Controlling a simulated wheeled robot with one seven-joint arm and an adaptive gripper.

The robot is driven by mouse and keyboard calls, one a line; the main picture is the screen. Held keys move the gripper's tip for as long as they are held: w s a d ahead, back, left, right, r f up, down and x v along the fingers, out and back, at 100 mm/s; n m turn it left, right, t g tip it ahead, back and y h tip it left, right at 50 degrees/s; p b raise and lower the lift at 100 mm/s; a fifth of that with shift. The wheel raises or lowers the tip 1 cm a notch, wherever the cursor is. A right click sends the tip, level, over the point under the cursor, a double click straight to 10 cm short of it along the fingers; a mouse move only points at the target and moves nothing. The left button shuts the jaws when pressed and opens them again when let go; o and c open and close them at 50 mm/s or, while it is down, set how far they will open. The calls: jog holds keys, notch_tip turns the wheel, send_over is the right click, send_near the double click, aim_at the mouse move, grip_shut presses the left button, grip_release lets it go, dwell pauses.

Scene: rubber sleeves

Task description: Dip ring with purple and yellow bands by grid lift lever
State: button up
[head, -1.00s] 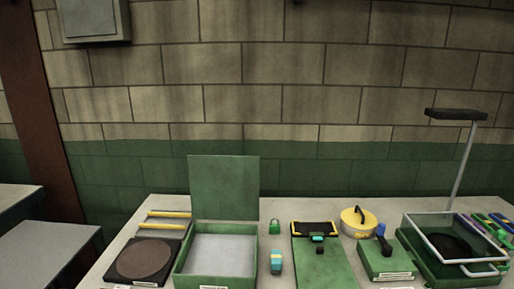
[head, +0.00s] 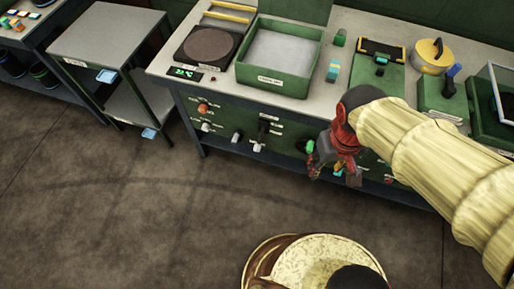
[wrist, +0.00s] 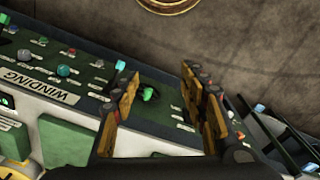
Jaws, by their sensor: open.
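My gripper (head: 335,172) hangs open in front of the workbench's green front panel (head: 225,118), near a green knob (head: 310,146). In the wrist view my open, empty gripper (wrist: 158,85) has yellow-brown finger pads; the green knob (wrist: 148,94) shows between them, farther off. The panel carries several knobs and levers, including an orange knob (head: 203,107) and a white lever (head: 236,137). Their labels are too small to read, so I cannot tell which is the grid lift lever. I cannot make out a ring with purple and yellow bands in either current view.
On the bench stand an open green box (head: 272,82), a yellow round tin (head: 430,57), a green block with a blue handle (head: 450,85) and a glass-walled tank (head: 507,90) cut off at right. A grey cart (head: 105,45) stands left.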

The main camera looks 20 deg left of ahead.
jog(key=a+f+n+g+h+p, duration=0.15)
jog(key=a+f+n+h, duration=0.3)
jog(key=f, duration=0.55)
jog(key=n+t+y+p, duration=0.2)
jog(key=n+t+y, duration=0.1)
jog(key=n+t, duration=2)
send_near(257, 150)
jog(key=w+r+n+g, duration=0.2)
jog(key=w+n+g, duration=0.1)
jog(key=n+g, duration=0.1)
jog(key=w, duration=0.3)
jog(key=w+b, duration=0.1)
jog(key=w, duration=0.3)
jog(key=shift+d, duration=0.2)
jog(key=shift+r, duration=0.1)
jog(key=shift+c, duration=1.1)
grip_shut()
